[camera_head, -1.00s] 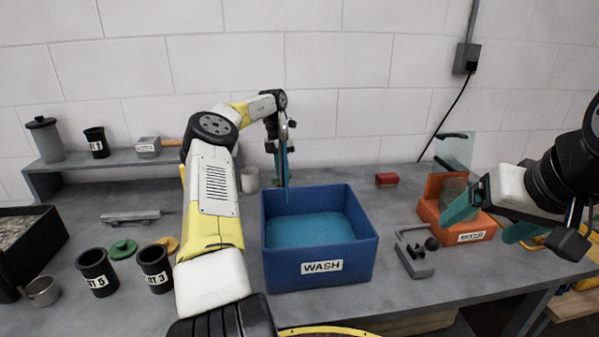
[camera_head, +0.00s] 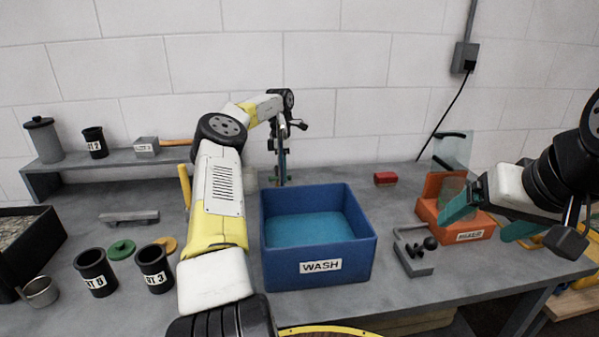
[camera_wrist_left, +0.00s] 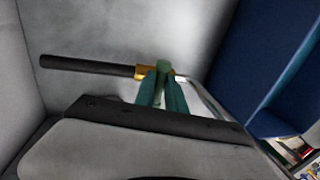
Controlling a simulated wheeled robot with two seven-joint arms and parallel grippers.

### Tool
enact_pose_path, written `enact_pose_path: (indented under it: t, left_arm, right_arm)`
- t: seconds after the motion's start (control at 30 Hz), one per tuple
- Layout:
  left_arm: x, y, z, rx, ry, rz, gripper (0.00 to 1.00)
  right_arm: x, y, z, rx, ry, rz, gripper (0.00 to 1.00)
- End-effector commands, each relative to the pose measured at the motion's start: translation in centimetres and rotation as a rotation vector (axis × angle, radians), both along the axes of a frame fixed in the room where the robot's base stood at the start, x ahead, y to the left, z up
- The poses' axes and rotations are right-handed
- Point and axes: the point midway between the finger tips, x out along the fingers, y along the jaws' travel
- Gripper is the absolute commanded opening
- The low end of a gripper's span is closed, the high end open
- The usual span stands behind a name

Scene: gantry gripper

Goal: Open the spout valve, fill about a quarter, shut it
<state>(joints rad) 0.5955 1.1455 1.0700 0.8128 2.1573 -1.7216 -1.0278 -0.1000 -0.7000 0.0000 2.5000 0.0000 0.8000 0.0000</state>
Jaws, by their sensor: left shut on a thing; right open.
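The spout valve shows in the left wrist view as a brass body (camera_wrist_left: 141,72) with a black pipe (camera_wrist_left: 85,66) on one side and a silver spout (camera_wrist_left: 203,93) on the other. A green handle (camera_wrist_left: 162,67) stands on it. My left gripper (camera_wrist_left: 162,80) is shut on this handle; in the head view the same gripper (camera_head: 280,160) is behind the tub and partly hidden by my arm. The blue WASH tub (camera_head: 321,268) holds some blue water (camera_head: 310,229). My right gripper (camera_head: 482,217) is open and empty at the right.
An orange crate (camera_head: 470,236) stands under my right gripper. A grey block with black knobs (camera_head: 415,258) is right of the tub. Black cups (camera_head: 95,272), a green lid (camera_head: 121,249) and a shelf (camera_head: 100,162) are at the left. A red block (camera_head: 385,178) lies behind.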

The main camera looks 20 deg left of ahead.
Motion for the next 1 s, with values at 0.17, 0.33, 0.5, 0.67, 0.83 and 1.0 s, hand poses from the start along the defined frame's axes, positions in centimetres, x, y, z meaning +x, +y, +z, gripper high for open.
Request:
enact_pose_path:
  t: [0.17, 0.33, 0.5, 0.67, 0.83, 1.0]
  left_arm:
    - [0.1, 0.0, 0.2, 0.001, -0.004, -0.003, 0.0]
    - [0.1, 0.0, 0.2, 0.001, -0.004, -0.002, 0.0]
    - [0.1, 0.0, 0.1, 0.001, -0.003, -0.002, 0.37]
    - [0.0, 0.0, 0.1, 0.0, -0.002, -0.002, 0.37]
    - [0.1, 0.0, 0.5, 0.001, -0.002, -0.001, 0.37]
    - [0.6, 0.1, 2.8, 0.0, -0.005, 0.0, 0.37]
  right_arm:
    - [0.0, 0.0, 0.0, 0.0, 0.0, 0.0, 0.86]
    - [0.0, 0.0, 0.0, 0.0, 0.0, 0.0, 0.86]
    - [0.0, 0.0, 0.0, 0.0, 0.0, 0.0, 0.86]
    - [0.0, 0.0, 0.0, 0.0, 0.0, 0.0, 0.86]
    - [0.0, 0.0, 0.0, 0.0, 0.0, 0.0, 0.86]
    - [0.0, 0.0, 0.0, 0.0, 0.0, 0.0, 0.86]
